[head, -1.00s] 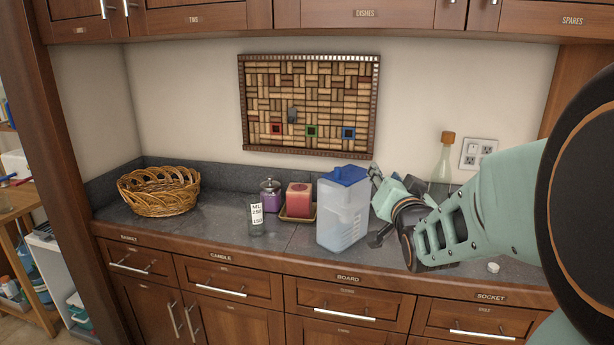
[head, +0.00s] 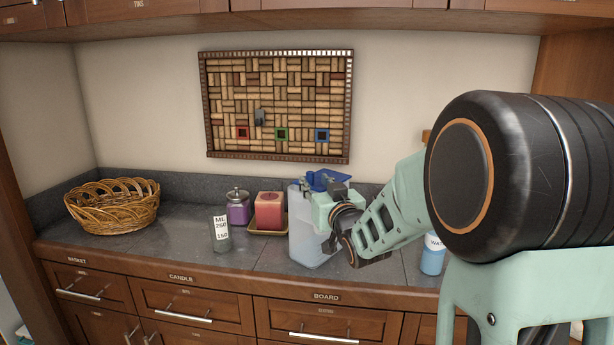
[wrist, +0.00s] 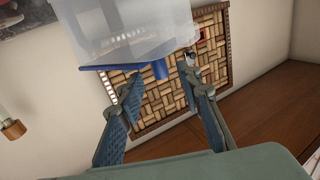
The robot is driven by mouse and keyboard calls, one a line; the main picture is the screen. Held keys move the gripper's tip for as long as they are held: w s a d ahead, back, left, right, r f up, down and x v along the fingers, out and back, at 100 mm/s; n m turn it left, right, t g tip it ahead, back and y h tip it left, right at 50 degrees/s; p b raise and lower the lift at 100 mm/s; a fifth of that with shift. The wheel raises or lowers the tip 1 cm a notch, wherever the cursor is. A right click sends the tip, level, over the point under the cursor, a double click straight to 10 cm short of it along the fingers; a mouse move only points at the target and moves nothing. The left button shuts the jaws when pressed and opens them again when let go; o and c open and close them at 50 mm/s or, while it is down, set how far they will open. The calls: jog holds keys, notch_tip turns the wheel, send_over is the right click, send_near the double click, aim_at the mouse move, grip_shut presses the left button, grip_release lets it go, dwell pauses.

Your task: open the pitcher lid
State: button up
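The pitcher (head: 308,240) is translucent with a blue lid (head: 318,180), and stands upright on the counter. My gripper (head: 334,186) is at its upper right, close to the lid, and hides part of both. In the wrist view, which is upside down, the pitcher (wrist: 120,28) fills the top, with the blue lid (wrist: 115,63) along its edge and a blue part (wrist: 161,70) sticking out. My gripper's two fingers (wrist: 160,72) are spread apart with the blue part between them, and nothing is clamped. Contact with the lid cannot be told.
A wicker basket (head: 113,206), a glass with printed marks (head: 220,236), a purple jar (head: 238,209) and a red candle (head: 269,210) stand left of the pitcher. A bottle (head: 433,256) is partly behind my arm. A cork board (head: 278,105) hangs on the wall.

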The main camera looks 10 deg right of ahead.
aim_at(311, 178)
jog(key=shift+w+a, duration=0.15)
jog(key=shift+w, duration=1.1)
jog(key=shift+w+a, duration=0.15)
jog(key=shift+w, duration=1.1)
jog(key=shift+c, duration=0.6)
grip_shut()
